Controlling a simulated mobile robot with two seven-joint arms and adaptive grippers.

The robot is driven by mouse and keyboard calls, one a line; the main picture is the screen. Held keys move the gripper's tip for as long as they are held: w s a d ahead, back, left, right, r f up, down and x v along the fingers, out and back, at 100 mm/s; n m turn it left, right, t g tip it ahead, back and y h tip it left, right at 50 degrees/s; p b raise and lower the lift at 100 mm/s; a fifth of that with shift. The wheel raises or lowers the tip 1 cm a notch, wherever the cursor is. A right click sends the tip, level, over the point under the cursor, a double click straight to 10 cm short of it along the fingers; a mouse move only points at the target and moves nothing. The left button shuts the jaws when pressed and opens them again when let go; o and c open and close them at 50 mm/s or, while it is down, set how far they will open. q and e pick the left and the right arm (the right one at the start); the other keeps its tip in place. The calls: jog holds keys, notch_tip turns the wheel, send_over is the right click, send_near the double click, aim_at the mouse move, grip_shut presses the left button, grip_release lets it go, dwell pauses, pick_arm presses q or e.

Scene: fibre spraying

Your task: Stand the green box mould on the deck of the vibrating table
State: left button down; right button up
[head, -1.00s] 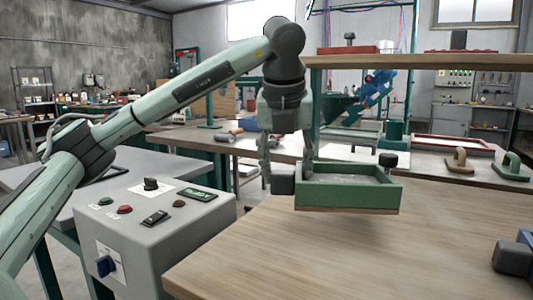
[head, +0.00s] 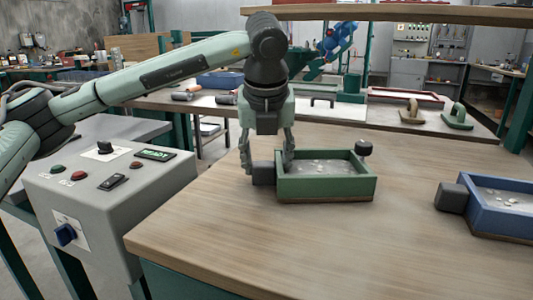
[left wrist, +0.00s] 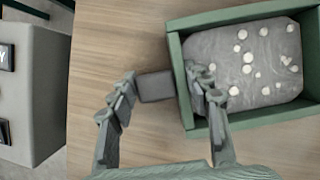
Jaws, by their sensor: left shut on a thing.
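The green box mould (head: 325,188) holds a grey filling with pale spots and shows at the middle of the head view. It also fills the upper right of the left wrist view (left wrist: 174,75). My left gripper (head: 268,168) is shut on the mould's dark end block (left wrist: 155,87), at its left end, one finger on each side. The mould is level at the wooden bench top (head: 230,235); I cannot tell whether its base touches. A grey top (head: 95,133) at the left looks like the vibrating table's deck. My right gripper is out of view.
A grey control box (head: 110,195) with buttons and a blue switch stands left of the bench. A blue mould (head: 480,215) with a dark end block is at the right. Two trowel-like tools (head: 410,113) lie behind. The front of the bench is clear.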

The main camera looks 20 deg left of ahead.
pick_arm(q)
jog(key=shift+r, duration=0.1)
jog(key=c, duration=1.1)
grip_release()
jog(key=o, duration=0.4)
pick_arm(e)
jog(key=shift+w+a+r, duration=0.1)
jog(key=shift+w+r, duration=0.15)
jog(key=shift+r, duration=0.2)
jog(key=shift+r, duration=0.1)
pick_arm(q)
jog(key=shift+s+r, duration=0.1)
jog(key=shift+r, duration=0.25)
jog(key=shift+v, duration=5.6)
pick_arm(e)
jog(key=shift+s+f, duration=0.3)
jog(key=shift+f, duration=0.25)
